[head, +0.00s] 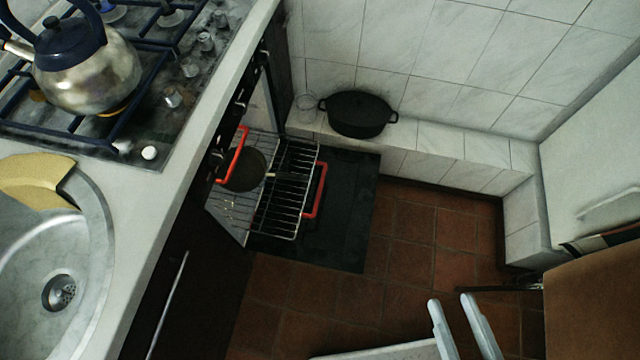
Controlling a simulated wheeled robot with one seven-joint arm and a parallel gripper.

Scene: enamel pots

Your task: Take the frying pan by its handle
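The frying pan (245,170) looks like a dark, round, shallow pan on the wire rack at the open oven, left of the picture's middle. A short pale handle (287,177) seems to point right from it across the rack bars. The pan's left side is partly hidden by a red loop handle and the counter edge. My gripper (450,300) is at the bottom right, above the tiled floor. Its two pale fingers stand apart with nothing between them. It is well away from the pan, to the lower right.
The wire rack (270,220) sticks out of the oven, with red loop handles (235,153) at its sides. A black lidded pot (358,113) and a glass (306,106) stand on the tiled ledge. A kettle (88,75) is on the stove. The brown floor is clear; a brown surface (595,305) borders it right.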

